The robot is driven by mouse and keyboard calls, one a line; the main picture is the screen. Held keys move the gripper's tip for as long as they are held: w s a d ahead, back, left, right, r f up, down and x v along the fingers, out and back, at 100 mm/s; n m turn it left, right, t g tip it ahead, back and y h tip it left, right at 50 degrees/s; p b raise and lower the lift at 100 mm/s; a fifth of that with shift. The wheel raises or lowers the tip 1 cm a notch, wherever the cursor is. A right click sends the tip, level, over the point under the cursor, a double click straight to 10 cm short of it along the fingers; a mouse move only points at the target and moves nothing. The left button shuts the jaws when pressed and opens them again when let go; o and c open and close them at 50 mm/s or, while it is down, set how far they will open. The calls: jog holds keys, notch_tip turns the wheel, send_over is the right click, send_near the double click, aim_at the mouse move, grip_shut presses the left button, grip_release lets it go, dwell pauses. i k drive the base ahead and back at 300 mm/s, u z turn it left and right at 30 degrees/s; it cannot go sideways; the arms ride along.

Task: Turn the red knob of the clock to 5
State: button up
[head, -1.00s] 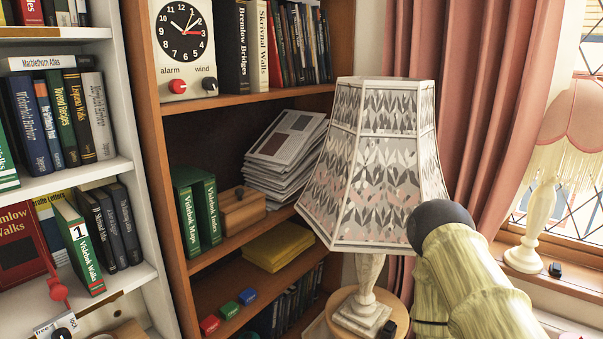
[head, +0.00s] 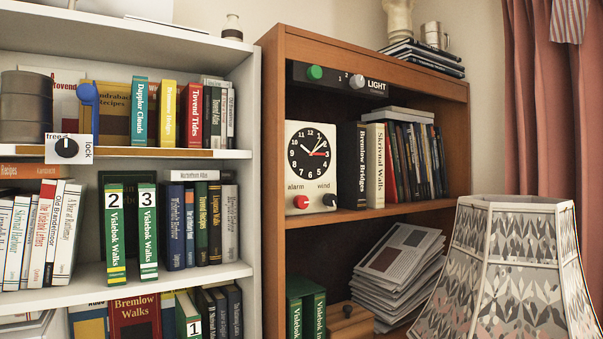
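The clock (head: 311,167) stands on a shelf of the brown bookcase, left of the dark book Bremlow Bridges. It has a white body and a black dial with white numbers, two white hands and a red hand pointing near 3. Below the dial, the red knob (head: 301,202) sits over on the left under the word "alarm". A black knob (head: 330,200) sits on the right under "wind". The red knob's pointer direction is too small to tell. My gripper is not in view.
A white bookcase (head: 252,110) full of books stands at the left, with a black free/lock dial (head: 66,148) on it. A panel above the clock holds a green button (head: 315,72) and a LIGHT knob (head: 357,82). A lamp (head: 500,265) stands at the lower right.

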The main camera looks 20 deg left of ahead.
aim_at(300, 202)
jog(key=z, duration=1.15)
jog(key=k, duration=0.75)
jog(key=u, duration=0.6)
jog(key=i, duration=0.95)
jog(key=u, duration=0.05)
